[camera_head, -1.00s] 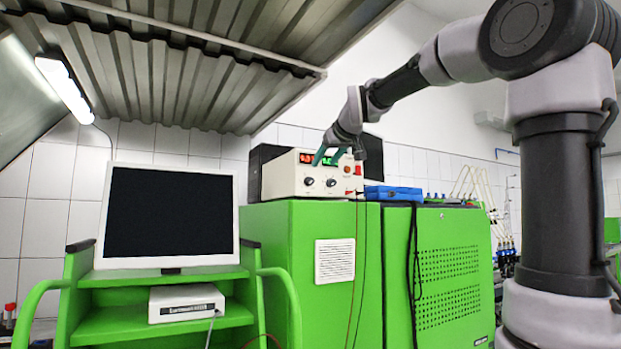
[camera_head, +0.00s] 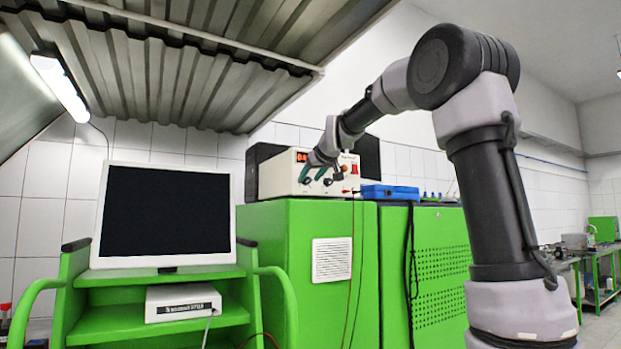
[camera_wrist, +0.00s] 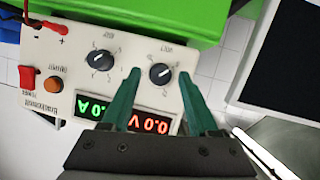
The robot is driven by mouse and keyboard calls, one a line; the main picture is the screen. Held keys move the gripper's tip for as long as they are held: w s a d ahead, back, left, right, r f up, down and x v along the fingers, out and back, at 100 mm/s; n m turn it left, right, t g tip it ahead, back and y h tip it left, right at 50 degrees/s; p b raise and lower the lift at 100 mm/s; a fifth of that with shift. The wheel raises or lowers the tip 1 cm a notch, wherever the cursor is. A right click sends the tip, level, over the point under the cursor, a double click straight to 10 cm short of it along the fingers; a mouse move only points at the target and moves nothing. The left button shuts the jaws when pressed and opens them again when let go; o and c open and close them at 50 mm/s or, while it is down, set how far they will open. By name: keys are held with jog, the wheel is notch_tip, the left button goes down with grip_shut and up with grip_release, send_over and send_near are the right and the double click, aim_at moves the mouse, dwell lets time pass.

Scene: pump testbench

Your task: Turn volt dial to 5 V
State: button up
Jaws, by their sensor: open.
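The cream power supply (camera_head: 274,179) stands on the green cabinet. In the wrist view it appears upside down, with the black volt dial (camera_wrist: 160,74) beside a second black dial (camera_wrist: 102,60). The volt dial has a pale pointer mark. The red volt display (camera_wrist: 150,123) reads 0.0 V; the green display (camera_wrist: 95,106) reads 0.0 A. My gripper (camera_wrist: 160,73) is open, with one teal finger on each side of the volt dial. Gaps show between fingers and dial. In the head view my gripper (camera_head: 312,174) is at the panel and covers the green display.
In the wrist view an orange button (camera_wrist: 53,84), a red switch (camera_wrist: 27,78) and the plugged leads are left of the dials. In the head view a blue case (camera_head: 390,192) lies on the cabinet (camera_head: 300,265) right of the supply. A monitor (camera_head: 165,215) stands at left.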

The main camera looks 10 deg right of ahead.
grip_shut()
jog(key=m+y, duration=0.1)
jog(key=m, duration=0.1)
jog(key=shift+w+d+m+g+y, duration=0.1)
jog(key=shift+d+m+g+y, duration=0.2)
jog(key=shift+y, duration=0.1)
jog(key=m+y, duration=0.2)
jog(key=m, duration=0.1)
jog(key=shift+d+g, duration=0.1)
jog(key=shift+g, duration=0.2)
dwell(0.4)
grip_release()
